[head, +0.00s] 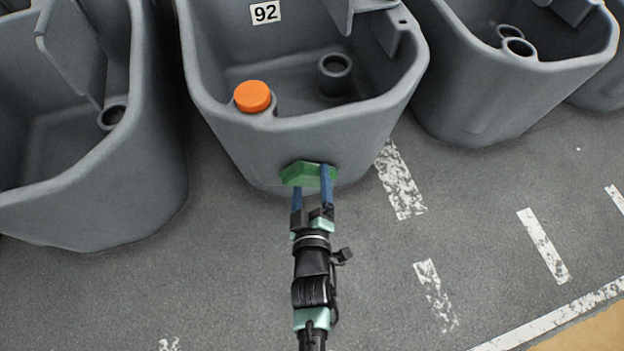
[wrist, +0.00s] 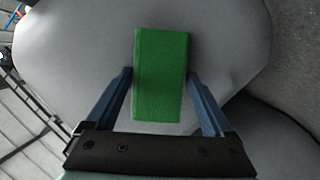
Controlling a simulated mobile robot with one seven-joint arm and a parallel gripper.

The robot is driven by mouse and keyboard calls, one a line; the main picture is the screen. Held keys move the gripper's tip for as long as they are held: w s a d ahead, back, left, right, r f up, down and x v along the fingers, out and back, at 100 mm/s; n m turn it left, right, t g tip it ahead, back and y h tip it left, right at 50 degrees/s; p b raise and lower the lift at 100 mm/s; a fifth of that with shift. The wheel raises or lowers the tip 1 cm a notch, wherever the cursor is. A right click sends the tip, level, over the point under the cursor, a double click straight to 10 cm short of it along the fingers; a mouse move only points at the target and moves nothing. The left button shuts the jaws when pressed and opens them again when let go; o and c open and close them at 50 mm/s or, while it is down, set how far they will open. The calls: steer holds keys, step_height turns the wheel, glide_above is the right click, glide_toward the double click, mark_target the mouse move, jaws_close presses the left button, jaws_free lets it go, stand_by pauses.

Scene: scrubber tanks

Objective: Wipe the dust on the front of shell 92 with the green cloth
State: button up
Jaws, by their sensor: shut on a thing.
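Shell 92 (head: 330,140) is the grey open tub in the middle of the head view, with a white "92" label (head: 265,12) on its inner back wall. The green cloth (head: 305,175) is at the lower front of the shell. My gripper (head: 312,172) is shut on the cloth, its blue fingers on either side. In the wrist view the cloth (wrist: 162,75) is a green block between the fingers, in front of the grey shell wall (wrist: 80,45). Whether it touches the wall I cannot tell. I see no clear dust on the front; the cloth and fingers hide part of it.
An orange cap (head: 253,96) sits at the shell's front left rim. Similar grey shells stand close on the left (head: 130,190) and right (head: 500,90). The grey floor (head: 230,270) with worn white markings is clear in front.

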steer(key=shift+s+d+f+p, duration=0.1)
steer(key=shift+s+d+p, duration=0.2)
steer(key=shift+s, duration=0.6)
steer(key=shift+s+d+f+p, duration=0.1)
steer(key=shift+s+d+p, duration=0.25)
steer(key=shift+s, duration=0.5)
steer(key=shift+s+d+f+p, duration=0.1)
steer(key=shift+s+d+p, duration=0.2)
steer(key=shift+s, duration=0.6)
steer(key=shift+s+d+f+p, duration=0.1)
steer(key=shift+s+d+p, duration=0.15)
steer(key=shift+s, duration=0.45)
steer(key=shift+s+d+f+p, duration=0.1)
steer(key=shift+s+d+p, duration=0.15)
steer(key=shift+s, duration=0.45)
